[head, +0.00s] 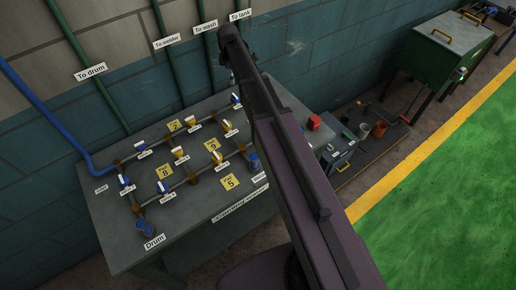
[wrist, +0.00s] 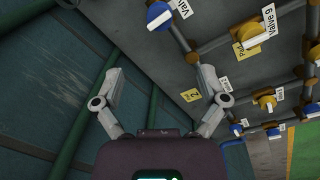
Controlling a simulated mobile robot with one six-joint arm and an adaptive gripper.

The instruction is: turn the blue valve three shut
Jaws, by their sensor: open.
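Several blue valves with white handles sit on the pipework on the grey table; their numbers are too small to read in the head view. They include an upper-left blue valve (head: 141,148), a lower-left one (head: 165,188) and an upper-right one (head: 236,98). In the wrist view a blue valve (wrist: 158,16) is at the top edge, its label number unclear, and two more blue valves (wrist: 237,130) and (wrist: 274,133) are at the lower right. I cannot tell which is valve three. My gripper (wrist: 162,92) is open, its fingers apart and touching no valve.
Yellow valves (head: 180,153) share the pipes, with yellow numbered pads such as pad 5 (head: 230,182) on the table (head: 115,240). Green pipes (head: 104,100) run down the wall behind. A green cabinet (head: 445,45) and a low shelf with tools stand right. The green floor (head: 450,190) is clear.

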